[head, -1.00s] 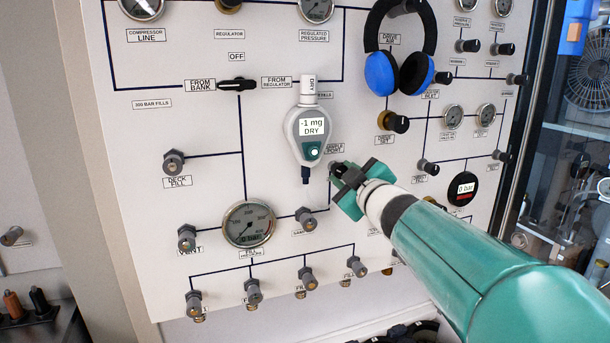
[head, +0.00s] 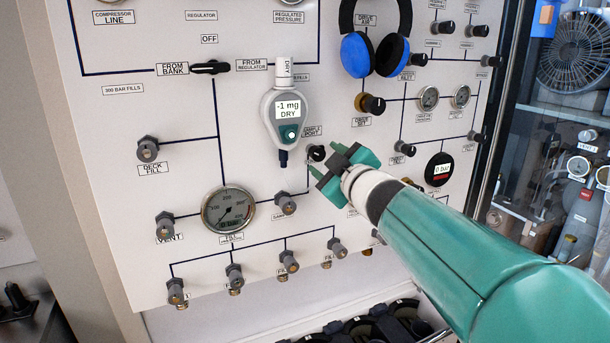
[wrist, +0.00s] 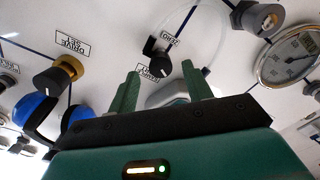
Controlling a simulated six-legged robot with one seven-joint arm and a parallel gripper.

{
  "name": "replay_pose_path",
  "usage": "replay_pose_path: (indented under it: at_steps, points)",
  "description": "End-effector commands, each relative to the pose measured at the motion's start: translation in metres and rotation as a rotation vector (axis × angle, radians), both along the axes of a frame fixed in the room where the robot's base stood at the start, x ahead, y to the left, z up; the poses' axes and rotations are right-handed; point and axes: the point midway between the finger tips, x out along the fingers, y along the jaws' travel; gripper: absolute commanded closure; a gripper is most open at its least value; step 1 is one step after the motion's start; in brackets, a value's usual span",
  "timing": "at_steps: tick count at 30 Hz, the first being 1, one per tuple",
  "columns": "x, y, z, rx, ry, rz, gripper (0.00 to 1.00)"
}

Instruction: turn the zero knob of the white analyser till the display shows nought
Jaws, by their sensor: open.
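The white analyser (head: 270,106) hangs on the panel, and its display (head: 290,109) reads -1 mg DRY. A small black knob (head: 316,153) sits on the panel to its lower right. In the wrist view this black knob (wrist: 157,55) has a ZERO label (wrist: 172,38) beside it and a white pointer mark. My gripper (head: 325,160) is open and empty, its two green fingers pointing at the knob. In the wrist view the knob shows between and just beyond the fingertips (wrist: 161,69), with no contact visible. The gripper body partly hides the analyser there.
Blue headphones (head: 390,53) hang at upper right above the drive set knob (head: 371,104). A round fill gauge (head: 228,210) and several grey valves, including the vent valve (head: 165,227), stick out below.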

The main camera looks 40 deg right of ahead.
Motion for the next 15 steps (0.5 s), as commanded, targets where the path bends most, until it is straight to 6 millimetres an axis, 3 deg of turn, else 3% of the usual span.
replay_pose_path:
  at_steps: [15]
  points:
    - [-0.083,0.024,0.001,-0.002,-0.003,-0.001,0.50]
